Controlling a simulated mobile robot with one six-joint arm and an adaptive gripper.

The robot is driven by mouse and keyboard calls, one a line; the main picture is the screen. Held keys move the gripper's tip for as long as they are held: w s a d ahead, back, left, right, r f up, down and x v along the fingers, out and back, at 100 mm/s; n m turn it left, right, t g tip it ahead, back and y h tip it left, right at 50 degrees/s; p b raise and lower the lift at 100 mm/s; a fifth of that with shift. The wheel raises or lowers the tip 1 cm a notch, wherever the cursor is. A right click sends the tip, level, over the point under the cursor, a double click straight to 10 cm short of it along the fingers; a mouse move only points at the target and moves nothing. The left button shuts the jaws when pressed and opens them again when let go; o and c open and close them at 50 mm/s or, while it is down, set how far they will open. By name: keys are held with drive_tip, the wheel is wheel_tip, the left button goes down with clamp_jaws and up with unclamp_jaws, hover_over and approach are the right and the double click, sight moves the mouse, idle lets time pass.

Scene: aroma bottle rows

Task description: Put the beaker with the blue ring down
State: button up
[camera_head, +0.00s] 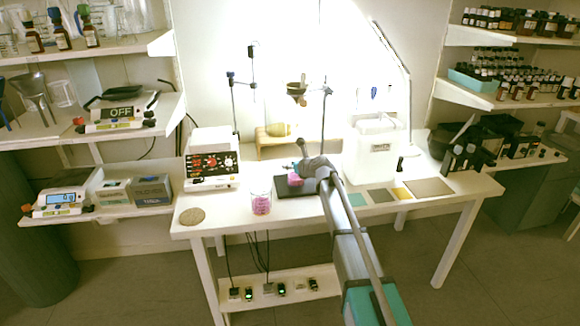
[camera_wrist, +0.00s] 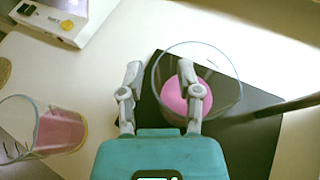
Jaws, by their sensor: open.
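A clear glass beaker with pink contents (camera_wrist: 174,98) appears over a dark flat plate (camera_wrist: 262,132) in the wrist view; I cannot make out a blue ring for sure. In the head view its pink contents (camera_head: 294,180) show at the plate (camera_head: 284,190), partly hidden by my wrist. My gripper (camera_wrist: 160,75) is open. Its left finger is beside the beaker, and its right finger overlaps the pink in the picture. My gripper also shows in the head view (camera_head: 295,168). Whether a finger touches the glass I cannot tell.
A second beaker with pink contents (camera_head: 261,204) stands left of the plate; it also shows in the wrist view (camera_wrist: 60,130). A white instrument (camera_head: 212,160) stands at the back left and a rod stand (camera_head: 324,110) behind. Flat coloured squares (camera_head: 380,196) lie to the right.

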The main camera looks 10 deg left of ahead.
drive_tip(key=shift+r, duration=0.2)
drive_tip(key=p+v, duration=0.5)
drive_tip(key=v, duration=0.7)
drive_tip(key=shift+f, duration=0.1)
idle(0.6)
drive_tip(key=s+d+f+n+g+h, duration=0.3)
drive_tip(key=s+d+n, duration=0.3)
drive_tip(key=s+n, duration=0.3)
drive_tip(key=s+d+f+n+g+h, duration=0.3)
drive_tip(key=s+d+n, duration=0.4)
drive_tip(key=s, duration=0.5)
drive_tip(key=s+d+f+n+g+h, duration=0.3)
drive_tip(key=s+d+f+n, duration=0.2)
drive_tip(key=s+n, duration=0.6)
drive_tip(key=shift+s+d+g, duration=0.35)
drive_tip(key=shift+d+g, duration=0.05)
drive_tip(key=shift+d, duration=0.35)
